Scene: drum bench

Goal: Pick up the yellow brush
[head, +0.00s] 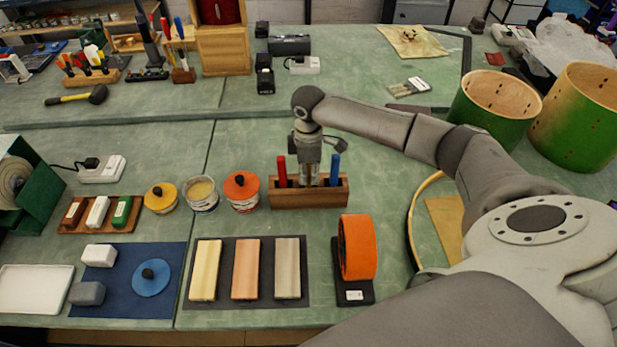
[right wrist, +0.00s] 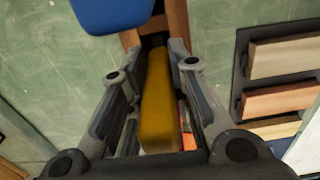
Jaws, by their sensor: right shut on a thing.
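The wooden holder (head: 318,197) stands on the bench with a red handle (head: 282,171) at its left and a blue handle (head: 335,168) at its right. My right gripper (head: 308,178) points down over the middle of the holder, between these two handles. In the right wrist view the yellow brush (right wrist: 158,105) lies between its fingers, which are shut on the handle. The brush's lower end is hidden in or behind the holder (right wrist: 176,20). In the head view the gripper covers the yellow brush. My left gripper is not in view.
An orange roll on a dark stand (head: 358,248) stands in front of the holder. A tray of three blocks (head: 220,270) and a lidded orange-topped tin (head: 242,190) are to the left. Green drum shells (head: 495,108) stand at the right. Open bench lies behind the holder.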

